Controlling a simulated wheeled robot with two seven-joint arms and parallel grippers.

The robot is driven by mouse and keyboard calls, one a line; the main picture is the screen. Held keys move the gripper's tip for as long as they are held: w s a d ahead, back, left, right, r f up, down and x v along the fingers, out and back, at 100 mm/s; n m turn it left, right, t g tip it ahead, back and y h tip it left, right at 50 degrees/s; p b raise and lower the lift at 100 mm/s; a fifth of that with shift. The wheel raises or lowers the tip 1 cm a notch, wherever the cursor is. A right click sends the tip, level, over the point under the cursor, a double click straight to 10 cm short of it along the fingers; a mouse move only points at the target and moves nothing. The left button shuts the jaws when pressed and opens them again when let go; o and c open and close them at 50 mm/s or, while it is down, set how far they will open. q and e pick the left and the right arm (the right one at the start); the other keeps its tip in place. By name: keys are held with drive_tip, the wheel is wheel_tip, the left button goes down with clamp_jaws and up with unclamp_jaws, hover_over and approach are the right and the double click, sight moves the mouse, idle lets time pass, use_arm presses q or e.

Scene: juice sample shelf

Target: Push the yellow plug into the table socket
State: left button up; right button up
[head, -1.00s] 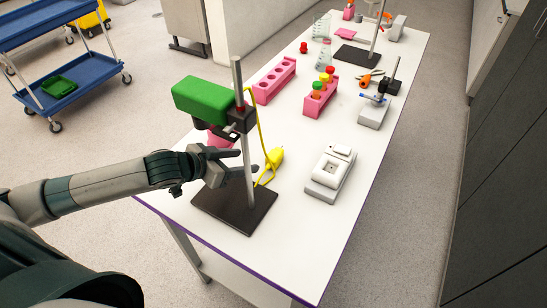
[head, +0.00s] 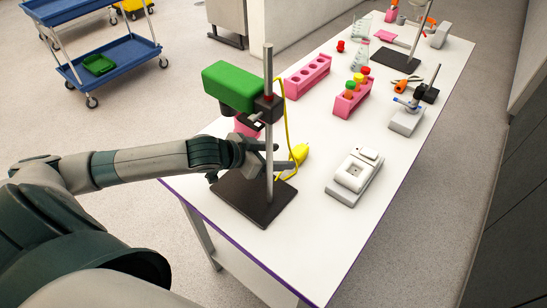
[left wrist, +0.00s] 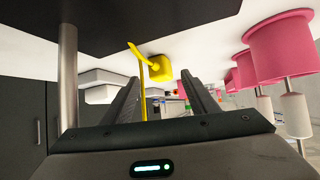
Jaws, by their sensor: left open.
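The yellow plug (head: 300,154) lies on the white table just right of the stand pole, with its yellow cord rising to the green-topped device. The left wrist view also shows the plug (left wrist: 161,69), beyond and between my fingers, with the cord hanging in front of it. My left gripper (head: 286,157) is open and low beside the pole, its fingers around the plug's near side or just short of it; I cannot tell if they touch. It also shows in the left wrist view (left wrist: 160,95). The white table socket (head: 354,174) sits to the right, clear of the gripper. My right gripper is out of view.
The stand's dark base (head: 252,202) and upright pole (head: 268,120) are close to my left gripper; the green device (head: 234,86) is clamped above. Pink racks (head: 307,76) stand farther back. The table between plug and socket is clear.

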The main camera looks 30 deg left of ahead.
sight(291, 156)
use_arm(q)
drive_tip(key=b+x, duration=0.1)
drive_tip(key=x, duration=0.4)
drive_tip(key=shift+x, duration=1)
drive_tip(key=shift+s, duration=0.1)
drive_tip(key=c, duration=1.2)
wheel_tip(291, 156, up, 5)
drive_tip(key=p, duration=0.5)
drive_tip(key=shift+a, duration=0.15)
